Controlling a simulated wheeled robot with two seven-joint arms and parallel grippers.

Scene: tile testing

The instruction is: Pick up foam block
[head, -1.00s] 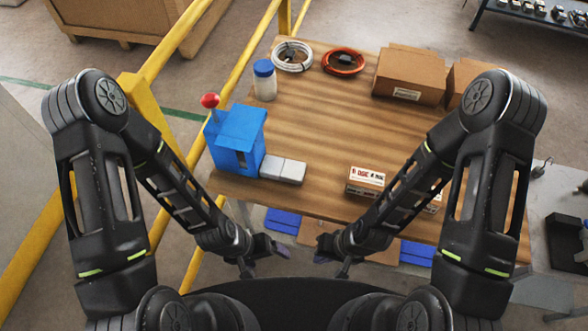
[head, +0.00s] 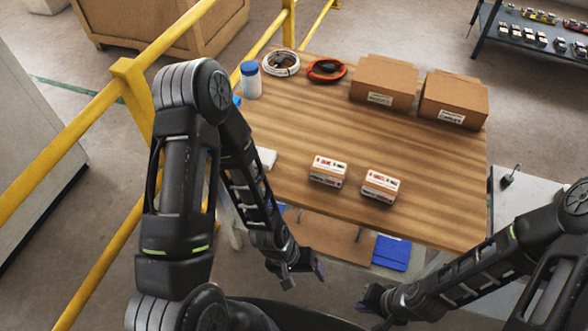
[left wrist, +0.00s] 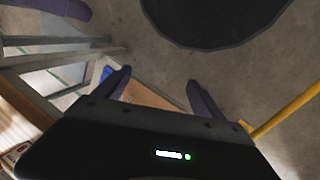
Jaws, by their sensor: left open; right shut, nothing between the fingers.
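A plain white block (head: 266,158), which may be the foam block, lies at the left side of the wooden table. My left arm covers part of it and nearly all of the blue device beside it. My left gripper (head: 303,275) is open and empty, below the table's front edge and apart from the block. Its spread fingers also show in the left wrist view (left wrist: 160,90), with nothing between them. My right gripper (head: 368,303) is shut and empty, low in front of the table.
Two small printed boxes (head: 328,171) (head: 380,186) stand near the front of the wooden table (head: 400,150). Cartons (head: 384,82) (head: 454,98), cable coils (head: 281,63) (head: 327,70) and a blue-capped bottle (head: 250,80) stand behind. A yellow railing (head: 100,90) runs along the left.

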